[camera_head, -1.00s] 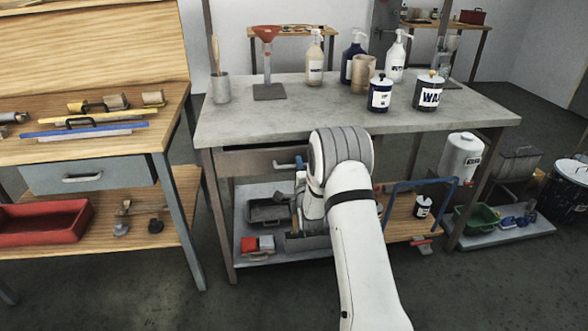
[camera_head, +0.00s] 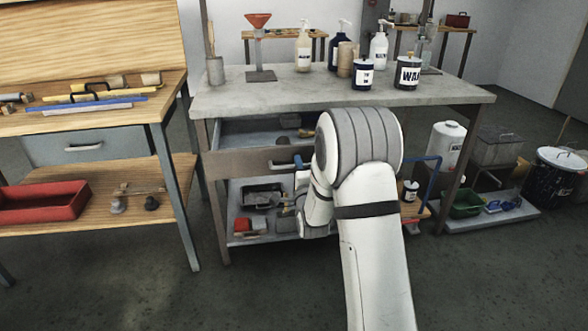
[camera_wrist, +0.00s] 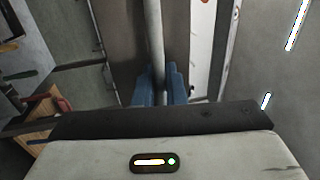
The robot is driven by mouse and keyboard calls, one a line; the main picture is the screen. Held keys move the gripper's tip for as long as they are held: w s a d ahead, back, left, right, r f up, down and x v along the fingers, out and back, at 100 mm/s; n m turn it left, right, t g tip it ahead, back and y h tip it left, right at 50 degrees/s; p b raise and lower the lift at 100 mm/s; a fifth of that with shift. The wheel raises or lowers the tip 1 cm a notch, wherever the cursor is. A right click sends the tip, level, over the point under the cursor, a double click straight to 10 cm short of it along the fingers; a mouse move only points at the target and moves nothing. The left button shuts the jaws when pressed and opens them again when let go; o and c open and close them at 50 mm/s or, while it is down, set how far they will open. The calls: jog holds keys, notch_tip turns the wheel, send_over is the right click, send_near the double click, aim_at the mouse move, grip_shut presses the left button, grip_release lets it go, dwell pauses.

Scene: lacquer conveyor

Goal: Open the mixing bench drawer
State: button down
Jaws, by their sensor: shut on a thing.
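The mixing bench (camera_head: 290,98) is the grey-topped table in the middle of the head view. Its drawer (camera_head: 240,164) is pulled out, and its grey interior shows behind the brown front, with a few small dark and brown items at the right. My gripper (camera_head: 298,163) is at the drawer front; its blue fingertips show there, partly hidden by my white arm. In the wrist view my gripper (camera_wrist: 160,88) has its blue fingers closed around the pale bar handle (camera_wrist: 153,40), with the brown drawer front (camera_wrist: 120,45) behind it.
A wooden bench (camera_head: 70,115) with its own drawer, shut, and a red tray (camera_head: 40,202) stands at the left. A shelf with trays is below the drawer. Floor in front is clear.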

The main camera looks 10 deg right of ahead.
jog(key=shift+s+d+f, duration=0.1)
jog(key=shift+s+d, duration=0.05)
jog(key=shift+s, duration=0.2)
jog(key=c, duration=1.6)
grip_release()
jog(key=s, duration=0.2)
jog(key=s+f, duration=0.1)
jog(key=s, duration=0.4)
jog(key=shift+s+f, duration=0.2)
jog(key=shift+s, duration=0.1)
